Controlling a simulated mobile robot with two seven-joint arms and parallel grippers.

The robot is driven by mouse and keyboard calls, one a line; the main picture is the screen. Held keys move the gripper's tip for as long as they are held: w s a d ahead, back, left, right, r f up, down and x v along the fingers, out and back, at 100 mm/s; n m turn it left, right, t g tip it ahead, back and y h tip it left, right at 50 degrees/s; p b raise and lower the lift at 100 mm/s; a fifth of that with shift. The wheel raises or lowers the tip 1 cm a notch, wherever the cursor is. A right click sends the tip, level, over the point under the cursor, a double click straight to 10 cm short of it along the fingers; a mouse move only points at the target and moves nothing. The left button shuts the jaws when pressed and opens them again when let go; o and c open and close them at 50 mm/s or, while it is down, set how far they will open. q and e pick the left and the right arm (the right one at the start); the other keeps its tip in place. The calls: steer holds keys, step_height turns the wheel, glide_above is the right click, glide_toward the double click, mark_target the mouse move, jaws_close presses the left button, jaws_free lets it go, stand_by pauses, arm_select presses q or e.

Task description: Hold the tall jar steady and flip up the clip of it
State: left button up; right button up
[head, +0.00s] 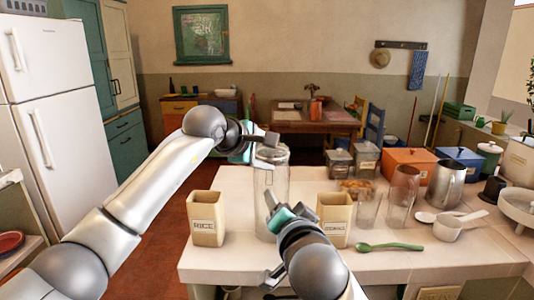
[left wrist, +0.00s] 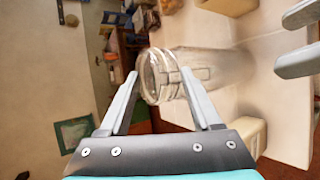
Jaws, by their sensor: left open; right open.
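The tall jar (head: 265,182) is clear glass and stands upright on the pale counter. My left gripper (head: 262,146) is open at the top of the jar. In the left wrist view its fingers (left wrist: 160,78) lie on either side of the jar's rim, and the jar's glass body (left wrist: 215,68) runs off to the right. A wire-like clip shows at the rim, but its position is hard to tell. My right gripper (head: 284,208) is open in front of the jar's lower body and hides part of it. Its fingers also show in the left wrist view (left wrist: 299,38).
A rice box (head: 206,226) stands left of the jar, and another cream box (head: 335,212) stands close on the right. Glasses (head: 402,190), a metal pitcher (head: 450,182) and a green spoon (head: 390,247) are further right. The counter's front right is mostly clear.

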mark_target(269, 177)
arm_select(q)
jaws_close()
stand_by(0.6)
steer(key=shift+f, duration=0.1)
stand_by(0.7)
arm_select(e)
steer(key=shift+c, duration=1.2)
arm_select(q)
steer(key=shift+f, duration=0.1)
arm_select(e)
steer(key=w+n, duration=0.2)
steer(key=w, duration=0.1)
steer(key=w+a+n+t+h, duration=0.1)
steer(key=w+n, duration=0.1)
steer(key=w, duration=0.1)
steer(key=w+a+n+t, duration=0.1)
steer(key=w+n, duration=0.1)
steer(key=w, duration=0.1)
steer(key=shift+w+f+n, duration=0.2)
steer(key=shift+w+n, duration=0.1)
steer(key=shift+w, duration=0.1)
